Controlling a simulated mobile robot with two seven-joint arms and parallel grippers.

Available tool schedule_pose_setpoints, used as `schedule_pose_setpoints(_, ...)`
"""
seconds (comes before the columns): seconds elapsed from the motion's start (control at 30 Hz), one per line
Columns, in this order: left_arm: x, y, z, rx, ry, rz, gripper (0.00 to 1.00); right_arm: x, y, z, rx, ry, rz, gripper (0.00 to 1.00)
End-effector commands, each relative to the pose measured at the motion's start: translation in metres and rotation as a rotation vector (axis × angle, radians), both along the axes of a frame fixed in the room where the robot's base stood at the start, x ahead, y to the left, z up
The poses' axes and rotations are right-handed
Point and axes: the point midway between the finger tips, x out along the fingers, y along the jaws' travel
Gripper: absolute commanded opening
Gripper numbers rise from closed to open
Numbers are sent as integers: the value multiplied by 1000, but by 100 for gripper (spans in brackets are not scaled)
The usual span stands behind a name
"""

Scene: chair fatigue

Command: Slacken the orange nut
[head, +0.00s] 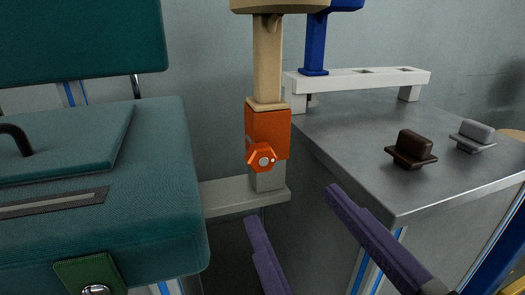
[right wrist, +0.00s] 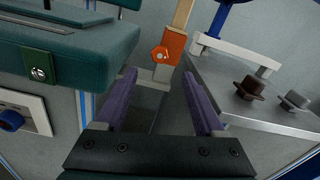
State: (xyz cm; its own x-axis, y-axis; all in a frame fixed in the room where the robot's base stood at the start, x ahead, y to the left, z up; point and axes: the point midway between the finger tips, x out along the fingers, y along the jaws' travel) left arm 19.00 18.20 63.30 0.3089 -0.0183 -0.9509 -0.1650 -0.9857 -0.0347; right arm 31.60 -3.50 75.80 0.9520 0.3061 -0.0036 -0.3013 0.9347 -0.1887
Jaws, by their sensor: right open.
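The orange nut (head: 262,160) is a hexagon with a pale round centre and a small light dot near its edge. It sits on the front of an orange block (head: 270,125) around a beige post. It also shows in the right wrist view (right wrist: 159,54), beyond the fingers. My right gripper (head: 290,205) has two purple fingers spread wide. It is open and empty, below and in front of the nut, not touching it. Its fingers also show in the right wrist view (right wrist: 161,90). My left gripper is in neither view.
A green padded seat (head: 160,180) stands close on the left. A grey metal cabinet (head: 350,150) stands on the right, bearing a brown knob-like part (head: 411,148), a grey one (head: 473,135) and a white rack (head: 380,79). A gap lies between seat and cabinet.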

Motion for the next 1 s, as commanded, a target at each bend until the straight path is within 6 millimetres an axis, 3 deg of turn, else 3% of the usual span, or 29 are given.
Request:
schedule_pose_setpoints(0.17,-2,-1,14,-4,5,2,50,34,11,7,0,-5,1,71)
schedule_pose_setpoints(0.4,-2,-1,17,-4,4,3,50,70,23,3,-3,-5,2,71)
schedule_pose_setpoints(0.8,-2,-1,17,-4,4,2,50,80,26,2,-5,-4,4,71)
schedule_pose_setpoints(1.0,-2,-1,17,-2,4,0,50,79,26,2,-5,-4,4,51)
